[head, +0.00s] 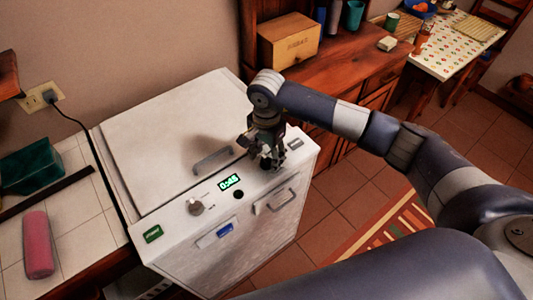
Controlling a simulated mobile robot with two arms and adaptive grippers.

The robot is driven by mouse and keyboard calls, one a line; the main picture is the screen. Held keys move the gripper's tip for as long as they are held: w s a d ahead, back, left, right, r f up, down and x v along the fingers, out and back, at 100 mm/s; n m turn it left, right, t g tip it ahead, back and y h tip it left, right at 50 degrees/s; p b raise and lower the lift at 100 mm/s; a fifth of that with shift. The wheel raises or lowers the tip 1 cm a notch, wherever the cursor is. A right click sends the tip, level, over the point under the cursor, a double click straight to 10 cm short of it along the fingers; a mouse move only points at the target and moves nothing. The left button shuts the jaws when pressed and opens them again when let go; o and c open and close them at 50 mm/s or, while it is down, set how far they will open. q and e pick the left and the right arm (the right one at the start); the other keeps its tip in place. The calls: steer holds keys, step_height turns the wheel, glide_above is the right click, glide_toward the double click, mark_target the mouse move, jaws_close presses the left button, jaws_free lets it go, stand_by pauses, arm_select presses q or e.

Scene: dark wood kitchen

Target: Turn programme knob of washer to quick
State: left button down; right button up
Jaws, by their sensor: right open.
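The white washer (160,140) stands at the left centre of the head view, its lid closed. Contact cannot be told. My left gripper is not in view.
A lid handle (212,160) and a front handle (275,201) stick out near the panel. A green label (153,233) is at its left end. A wooden cabinet with a bread box (290,40) stands behind.

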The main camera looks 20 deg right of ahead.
steer(key=shift+f, duration=0.6)
steer(key=c, duration=1.1)
steer(key=shift+o, duration=0.2)
